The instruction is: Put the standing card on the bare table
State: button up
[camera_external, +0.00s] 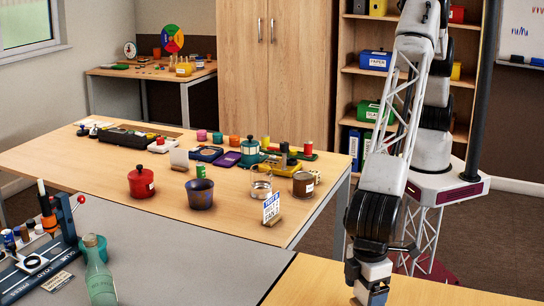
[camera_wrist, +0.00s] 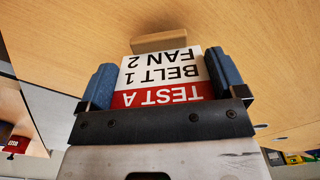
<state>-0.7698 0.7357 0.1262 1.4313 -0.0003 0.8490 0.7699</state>
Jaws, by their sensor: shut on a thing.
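My gripper (camera_external: 371,290) is low over the light wood surface at the bottom of the external view. In the wrist view my gripper (camera_wrist: 162,78) has its two blue fingers on either side of a white card (camera_wrist: 175,68) with a red band, reading "TEST A, BELT 1, FAN 2", and is shut on it. The card's wooden foot (camera_wrist: 165,41) points away from the gripper, towards a wood surface; I cannot tell if it touches. The held card is not visible in the external view. Another standing card (camera_external: 271,208), with a blue band, is on the long table's near edge.
The long wood table (camera_external: 110,172) holds a red pot (camera_external: 141,182), a dark blue cup (camera_external: 199,194), a glass (camera_external: 261,181) and a brown jar (camera_external: 303,184). A grey bench (camera_external: 190,262) with a green bottle (camera_external: 98,275) is at left. The wood surface (camera_external: 310,278) beside my gripper looks bare.

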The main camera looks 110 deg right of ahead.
jog(key=shift+f, duration=0.8)
jog(key=shift+f, duration=0.1)
jog(key=o, duration=0.6)
notch_tip(320, 180, up, 12)
jog(key=shift+r, duration=0.1)
dwell(1.0)
